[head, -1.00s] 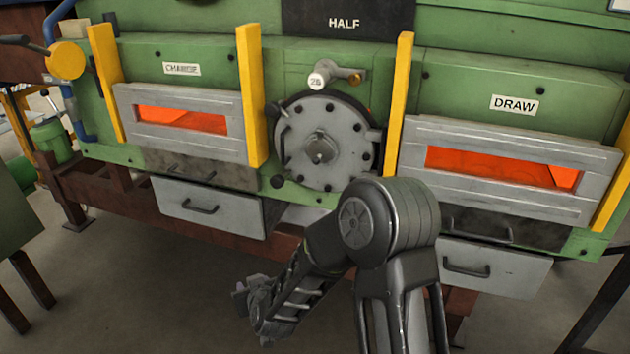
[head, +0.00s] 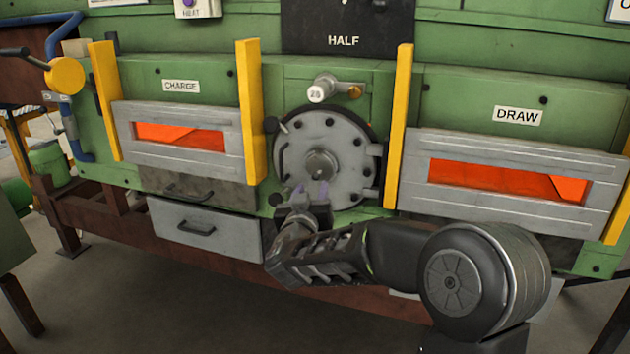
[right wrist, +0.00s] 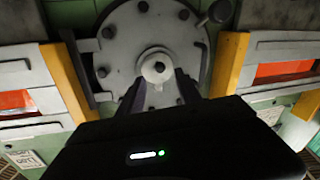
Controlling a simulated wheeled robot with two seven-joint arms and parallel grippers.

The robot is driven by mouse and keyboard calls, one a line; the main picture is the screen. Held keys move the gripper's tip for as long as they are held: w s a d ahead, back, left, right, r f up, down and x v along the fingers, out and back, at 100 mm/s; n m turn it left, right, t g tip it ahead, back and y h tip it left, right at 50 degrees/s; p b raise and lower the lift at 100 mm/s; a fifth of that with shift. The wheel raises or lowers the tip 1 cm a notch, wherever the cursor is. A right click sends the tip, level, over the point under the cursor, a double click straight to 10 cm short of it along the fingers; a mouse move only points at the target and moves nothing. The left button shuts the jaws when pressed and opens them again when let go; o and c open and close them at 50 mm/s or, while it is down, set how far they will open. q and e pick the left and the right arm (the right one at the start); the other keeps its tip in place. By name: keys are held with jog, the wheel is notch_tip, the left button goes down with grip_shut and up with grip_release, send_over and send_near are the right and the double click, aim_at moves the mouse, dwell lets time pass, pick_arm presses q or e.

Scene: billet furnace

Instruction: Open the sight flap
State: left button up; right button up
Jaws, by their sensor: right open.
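A round grey bolted cover (head: 345,140), which looks like the sight flap, sits between two yellow posts on the green furnace front. It lies flat against the furnace and has a round central boss (head: 322,163) and a bar handle at its left edge. My right gripper (head: 310,190) is in front of the cover's lower part, just below the boss. In the right wrist view the open fingers (right wrist: 160,88) point at the cover (right wrist: 120,45), with the boss (right wrist: 158,66) between and beyond them. Nothing is held; contact cannot be told. My left gripper is not in view.
The glowing CHARGE door (head: 180,112) is at left and the DRAW door (head: 510,205) at right. Yellow posts (head: 249,110) (head: 398,125) flank the cover. A grey drawer (head: 205,228) is below left.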

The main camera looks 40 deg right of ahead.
aim_at(315, 179)
jog(key=x, duration=0.6)
jog(key=shift+f, duration=0.1)
jog(key=shift+c, duration=0.2)
grip_shut()
dwell(1.1)
